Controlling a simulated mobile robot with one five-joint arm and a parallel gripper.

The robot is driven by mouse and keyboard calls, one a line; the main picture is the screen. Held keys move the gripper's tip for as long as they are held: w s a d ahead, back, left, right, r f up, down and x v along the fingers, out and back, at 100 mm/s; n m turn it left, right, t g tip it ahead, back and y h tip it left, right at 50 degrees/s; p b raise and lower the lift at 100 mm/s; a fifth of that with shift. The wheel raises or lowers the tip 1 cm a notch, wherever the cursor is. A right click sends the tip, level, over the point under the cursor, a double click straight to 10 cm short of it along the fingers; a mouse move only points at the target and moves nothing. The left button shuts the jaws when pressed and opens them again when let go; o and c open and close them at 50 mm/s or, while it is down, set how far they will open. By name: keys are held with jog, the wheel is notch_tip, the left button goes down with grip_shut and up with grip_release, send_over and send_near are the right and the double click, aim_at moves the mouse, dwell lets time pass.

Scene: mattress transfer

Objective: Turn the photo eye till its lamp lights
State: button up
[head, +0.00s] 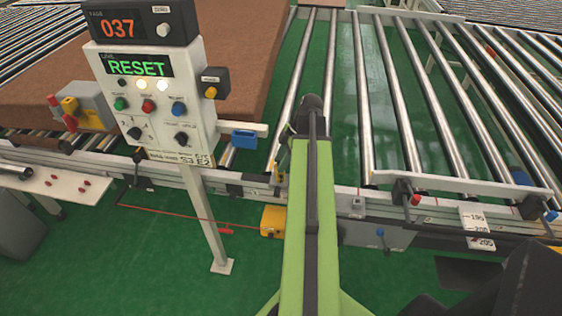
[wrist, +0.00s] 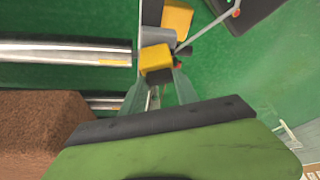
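The photo eye appears to be the small yellow block (wrist: 155,58) in the wrist view, on the conveyor's side rail beside a roller end. In the head view a small yellow part (head: 281,177) shows at the rail, just left of my arm. A small dark reddish spot sits at the block's right side; I cannot tell whether it is a lit lamp. My gripper (wrist: 158,92) is close to the block, with pale greenish strips flanking its near side. I cannot tell whether it touches the block. In the head view my arm hides the gripper's tips.
A control panel (head: 151,97) on a post stands left, showing RESET and 037. A brown mattress (head: 235,50) lies on rollers behind it. A yellow box (head: 272,221) with a red cord hangs below the rail. Bare rollers (head: 399,95) extend right. Green floor is open in front.

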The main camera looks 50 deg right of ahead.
grip_shut()
jog(key=shift+s+a+m+t, duration=0.15)
jog(key=shift+m+t, duration=0.15)
jog(key=shift+m, duration=0.6)
jog(key=shift+m+t+h, duration=0.3)
jog(key=shift+m+h, duration=0.3)
jog(key=shift+m, duration=0.6)
jog(key=o, duration=0.8)
grip_release()
jog(key=shift+o, duration=0.2)
jog(key=p+v, duration=1.6)
jog(key=v, duration=0.1)
jog(key=shift+r, duration=0.25)
